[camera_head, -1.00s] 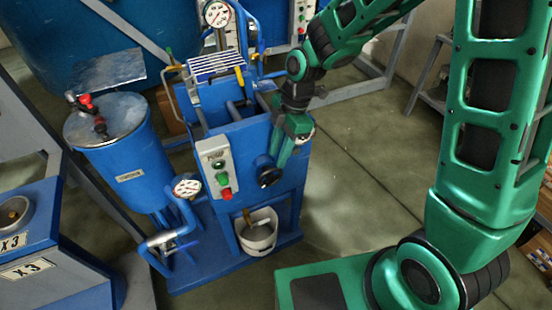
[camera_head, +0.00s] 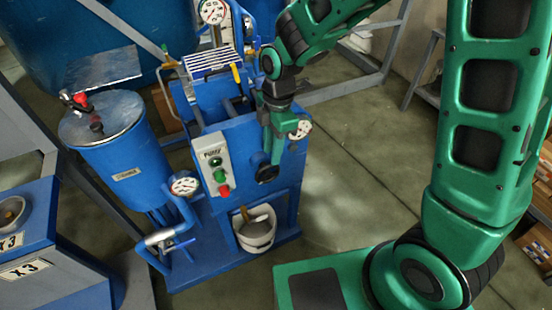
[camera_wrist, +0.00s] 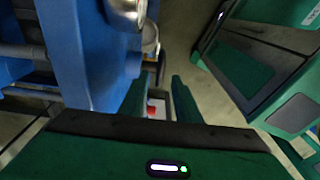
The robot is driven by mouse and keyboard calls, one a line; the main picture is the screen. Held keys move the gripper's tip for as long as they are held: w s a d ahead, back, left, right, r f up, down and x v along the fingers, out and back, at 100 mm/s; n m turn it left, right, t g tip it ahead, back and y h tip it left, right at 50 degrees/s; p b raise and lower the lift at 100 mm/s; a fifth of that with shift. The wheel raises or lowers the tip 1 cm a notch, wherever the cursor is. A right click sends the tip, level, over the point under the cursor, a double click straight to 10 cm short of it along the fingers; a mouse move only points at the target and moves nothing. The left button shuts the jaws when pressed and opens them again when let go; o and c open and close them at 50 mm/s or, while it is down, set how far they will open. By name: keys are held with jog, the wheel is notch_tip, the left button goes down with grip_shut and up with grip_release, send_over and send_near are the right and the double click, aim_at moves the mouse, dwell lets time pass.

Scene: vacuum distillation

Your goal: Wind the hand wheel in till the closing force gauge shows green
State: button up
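The dark hand wheel (camera_head: 267,173) sits on the front of the blue press unit (camera_head: 240,145), right of the pump switch box. My gripper (camera_head: 274,160) hangs just above and in front of it, fingers pointing down. In the wrist view my gripper (camera_wrist: 160,90) has its two green fingers apart, with a gap between them. I cannot tell whether they touch the wheel. A small white dial (camera_head: 300,128) shows right beside my gripper, perhaps the closing force gauge. Its needle and colours are too small to read.
The pump switch box (camera_head: 216,164) has a green and a red button. A white bucket (camera_head: 257,229) stands below the wheel. Other dials are at the lower pipe (camera_head: 184,185) and the top (camera_head: 212,12). A blue tank (camera_head: 118,150) stands left. Floor on the right is open.

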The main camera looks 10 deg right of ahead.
aim_at(269, 173)
jog(key=shift+s+a+r+h, duration=0.2)
jog(key=shift+a+r+h, duration=0.05)
jog(key=shift+a+h, duration=0.35)
notch_tip(269, 173, down, 11)
jog(key=shift+d+r, duration=0.1)
jog(key=shift+r, duration=0.1)
grip_shut()
